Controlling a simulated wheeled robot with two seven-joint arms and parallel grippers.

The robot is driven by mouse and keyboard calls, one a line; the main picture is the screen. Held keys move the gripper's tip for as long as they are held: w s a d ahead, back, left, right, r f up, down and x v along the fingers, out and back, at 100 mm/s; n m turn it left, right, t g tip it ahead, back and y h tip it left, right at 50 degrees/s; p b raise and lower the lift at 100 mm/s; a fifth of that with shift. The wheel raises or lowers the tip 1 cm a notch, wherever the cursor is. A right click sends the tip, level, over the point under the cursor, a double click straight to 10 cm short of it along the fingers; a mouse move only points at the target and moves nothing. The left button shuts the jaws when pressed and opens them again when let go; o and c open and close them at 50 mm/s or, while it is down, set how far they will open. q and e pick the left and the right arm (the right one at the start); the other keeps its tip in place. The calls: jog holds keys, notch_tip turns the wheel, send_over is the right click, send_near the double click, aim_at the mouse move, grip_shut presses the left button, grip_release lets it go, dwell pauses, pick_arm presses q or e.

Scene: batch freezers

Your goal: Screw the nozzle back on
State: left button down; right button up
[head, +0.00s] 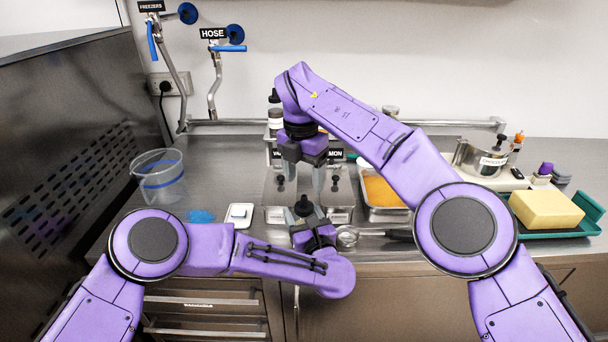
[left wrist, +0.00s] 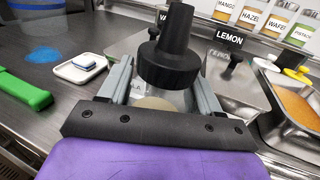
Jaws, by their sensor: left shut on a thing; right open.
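The nozzle (head: 303,206) is a black cone on a ribbed black collar. In the left wrist view the nozzle (left wrist: 170,55) points up on top of a clear bottle (left wrist: 160,101) with something pale inside. How tightly the collar sits cannot be told. My left gripper (head: 304,226) is shut on the bottle, one finger on each side, below the collar, near the counter's front. My right gripper (head: 303,184) points down with its fingers apart, just above or behind the nozzle in the head view. No contact with the nozzle is clear.
Behind are lidded steel tubs, one labelled LEMON (left wrist: 235,82), and a tray of orange crumbs (head: 383,190). A white dish (head: 239,215) and blue powder (head: 201,216) lie left. A scoop (head: 350,235) lies right.

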aim_at(304, 196)
jog(key=n, duration=0.5)
jog(key=shift+r+n, duration=0.3)
jog(key=shift+r, duration=0.1)
jog(key=n, duration=0.6)
jog(key=shift+s+r, duration=0.1)
jog(key=shift+s, duration=0.05)
notch_tip(304, 196, down, 8)
jog(key=shift+f, duration=0.1)
jog(key=shift+c, duration=0.4)
jog(key=c, duration=1.1)
jog(key=shift+o, duration=0.2)
